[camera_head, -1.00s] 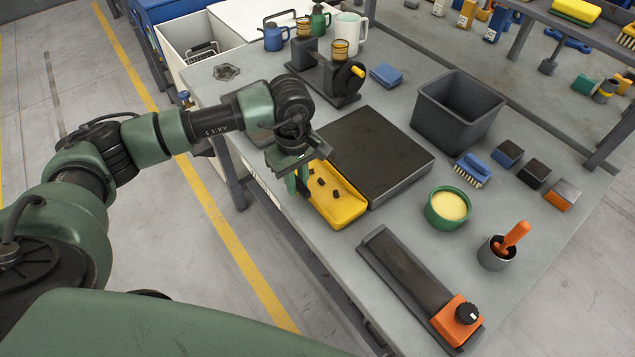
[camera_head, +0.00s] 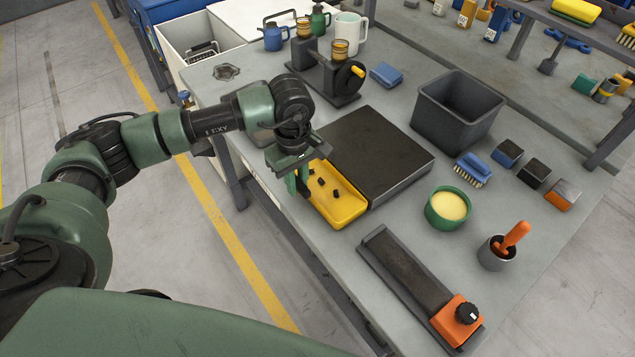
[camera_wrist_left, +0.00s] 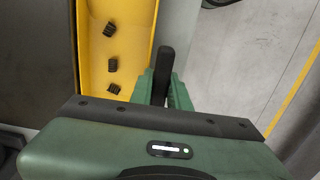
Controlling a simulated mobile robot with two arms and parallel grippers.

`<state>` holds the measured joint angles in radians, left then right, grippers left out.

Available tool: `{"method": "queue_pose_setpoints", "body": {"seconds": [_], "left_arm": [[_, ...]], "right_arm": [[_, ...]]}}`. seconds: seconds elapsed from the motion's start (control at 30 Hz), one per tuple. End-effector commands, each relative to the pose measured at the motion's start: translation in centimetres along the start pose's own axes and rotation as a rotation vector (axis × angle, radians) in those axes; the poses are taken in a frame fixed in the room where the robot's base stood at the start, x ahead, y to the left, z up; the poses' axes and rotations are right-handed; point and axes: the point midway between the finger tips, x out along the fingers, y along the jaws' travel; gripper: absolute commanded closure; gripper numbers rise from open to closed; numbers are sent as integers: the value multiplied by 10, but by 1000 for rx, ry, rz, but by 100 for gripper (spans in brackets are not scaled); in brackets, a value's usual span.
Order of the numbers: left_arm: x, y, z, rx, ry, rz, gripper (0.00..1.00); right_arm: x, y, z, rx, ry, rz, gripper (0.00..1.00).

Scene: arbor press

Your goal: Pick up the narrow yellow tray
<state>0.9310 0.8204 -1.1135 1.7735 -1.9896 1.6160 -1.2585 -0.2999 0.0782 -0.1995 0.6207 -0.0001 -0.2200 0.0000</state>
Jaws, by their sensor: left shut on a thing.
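The narrow yellow tray (camera_head: 341,207) lies on the workbench near its front edge, beside a dark square plate. Several small black pieces lie in it; they also show in the tray (camera_wrist_left: 96,60) in the left wrist view. My left gripper (camera_head: 300,186) points down at the tray's near left side. My right gripper is in neither view.
The dark square plate (camera_head: 377,150) is right against the tray's far side. A grey bin (camera_head: 455,112), a green bowl (camera_head: 447,208) and a long dark block with an orange end (camera_head: 405,278) stand to the right. Bare bench lies between the tray and the long block.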

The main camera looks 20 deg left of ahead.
Motion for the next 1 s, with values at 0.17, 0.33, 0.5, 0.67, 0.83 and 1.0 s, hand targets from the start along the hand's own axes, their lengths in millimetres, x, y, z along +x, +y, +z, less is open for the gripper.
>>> {"method": "queue_pose_setpoints", "body": {"seconds": [0.17, 0.33, 0.5, 0.67, 0.83, 1.0], "left_arm": [[-1, 0, 0, 0, 0, 1, 100], [-1, 1, 0, 0, 0, 3, 100], [-1, 1, 0, 0, 0, 3, 100], [-6, 1, 0, 0, 1, 5, 100], [-23, 2, -1, 0, 2, 7, 100], [-55, 2, -1, 0, 3, 8, 100]], "right_arm": [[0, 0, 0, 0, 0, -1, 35], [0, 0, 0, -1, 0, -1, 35], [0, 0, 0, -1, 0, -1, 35], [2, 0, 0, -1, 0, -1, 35], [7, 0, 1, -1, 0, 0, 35], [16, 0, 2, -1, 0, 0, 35]]}}
